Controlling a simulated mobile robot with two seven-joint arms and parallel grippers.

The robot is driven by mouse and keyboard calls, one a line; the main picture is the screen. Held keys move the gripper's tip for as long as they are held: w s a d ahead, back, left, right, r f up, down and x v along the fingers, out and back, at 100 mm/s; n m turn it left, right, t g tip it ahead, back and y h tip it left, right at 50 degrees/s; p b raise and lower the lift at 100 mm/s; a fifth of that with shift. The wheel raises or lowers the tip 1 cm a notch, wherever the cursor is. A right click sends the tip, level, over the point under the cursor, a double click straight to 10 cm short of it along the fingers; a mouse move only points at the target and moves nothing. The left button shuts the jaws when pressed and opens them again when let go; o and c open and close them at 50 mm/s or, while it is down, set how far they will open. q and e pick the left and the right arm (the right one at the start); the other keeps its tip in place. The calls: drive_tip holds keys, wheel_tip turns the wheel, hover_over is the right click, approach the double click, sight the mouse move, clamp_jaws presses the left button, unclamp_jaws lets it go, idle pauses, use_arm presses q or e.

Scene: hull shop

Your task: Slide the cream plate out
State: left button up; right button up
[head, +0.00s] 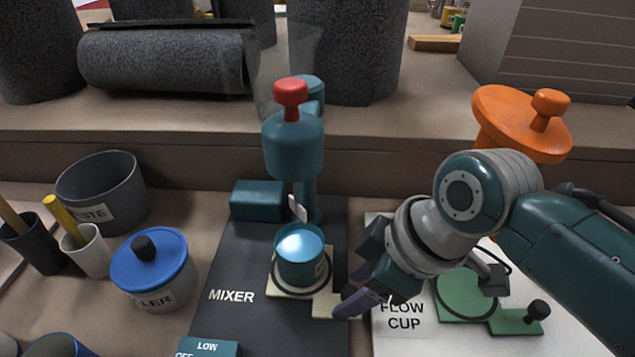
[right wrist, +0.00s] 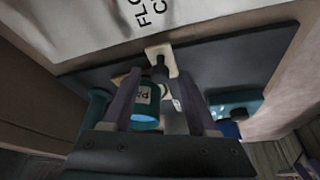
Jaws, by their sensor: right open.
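The cream plate (head: 325,304) lies on the dark mixer base under a teal tin (head: 300,262). Its tab sticks out to the right, toward my right gripper. In the right wrist view the tab of the cream plate (right wrist: 155,51) carries a dark knob (right wrist: 160,72); in the head view my gripper seems to hide this knob. My right gripper (head: 353,289) is open, just right of the tab. In the right wrist view the fingers of the right gripper (right wrist: 159,78) stand either side of the knob, apparently apart from it. My left gripper is not in view.
The teal mixer head (head: 293,145) with a red knob stands over the tin. A flow cup station with a green plate (head: 465,293) and orange top (head: 522,120) is at right. A blue-lidded pot (head: 152,275) and grey tub (head: 104,193) stand at left.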

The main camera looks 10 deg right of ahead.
clamp_jaws()
idle(0.5)
idle(1.0)
